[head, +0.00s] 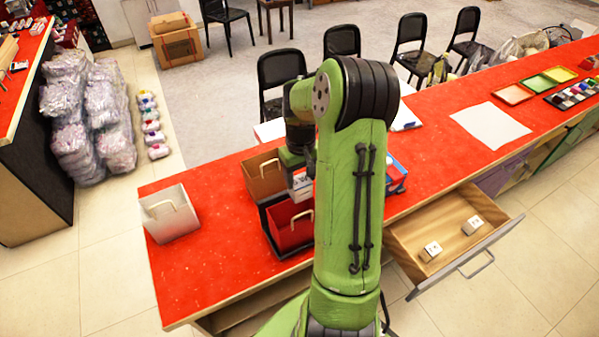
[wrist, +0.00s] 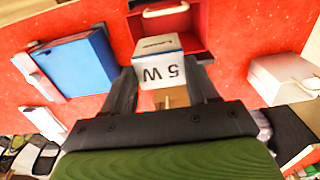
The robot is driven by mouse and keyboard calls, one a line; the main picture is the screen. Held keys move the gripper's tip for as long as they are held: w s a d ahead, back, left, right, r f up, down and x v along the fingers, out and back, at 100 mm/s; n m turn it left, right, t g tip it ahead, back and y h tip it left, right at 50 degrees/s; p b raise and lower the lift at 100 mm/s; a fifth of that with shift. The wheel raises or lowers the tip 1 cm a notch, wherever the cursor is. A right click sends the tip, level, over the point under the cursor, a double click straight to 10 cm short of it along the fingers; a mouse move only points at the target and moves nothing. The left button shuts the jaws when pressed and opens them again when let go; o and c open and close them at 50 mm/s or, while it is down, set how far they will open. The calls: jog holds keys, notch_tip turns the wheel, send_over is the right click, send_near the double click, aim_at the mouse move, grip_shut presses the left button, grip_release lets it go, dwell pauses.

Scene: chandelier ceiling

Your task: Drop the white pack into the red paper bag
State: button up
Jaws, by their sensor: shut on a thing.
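My gripper (wrist: 163,84) is shut on the white pack (wrist: 157,66), a small box with "5 W" printed on it, held between the two fingers. In the head view my gripper (head: 302,172) is partly hidden by my arm, and a bit of the white pack (head: 301,194) shows below it. The red paper bag (head: 290,236) stands open on the red counter, just below the gripper in the picture, with a light handle. In the wrist view the red bag (wrist: 196,20) is beyond the pack, which overlaps its near edge. Whether the pack is over the opening is unclear.
A brown bag (head: 262,181) stands behind the red one, and a white bag (head: 171,220) to the left. A blue box (wrist: 82,66) lies on the red counter (head: 225,275). An open drawer (head: 452,228) holds two small white boxes. Bare counter lies between the bags.

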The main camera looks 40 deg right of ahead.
aim_at(299, 179)
jog(key=f+b, duration=0.1)
jog(key=f, duration=0.1)
jog(key=w+f+b, duration=0.1)
jog(key=f, duration=0.1)
jog(key=shift+d+f, duration=0.1)
jog(key=shift+f, duration=0.1)
jog(key=shift+s+r, duration=0.2)
jog(key=shift+s, duration=0.05)
jog(key=o, duration=1)
jog(key=shift+c, duration=0.2)
jog(key=o, duration=0.5)
jog(key=shift+w, duration=0.1)
notch_tip(299, 179, up, 16)
jog(key=shift+f+p, duration=0.1)
jog(key=shift+p, duration=0.55)
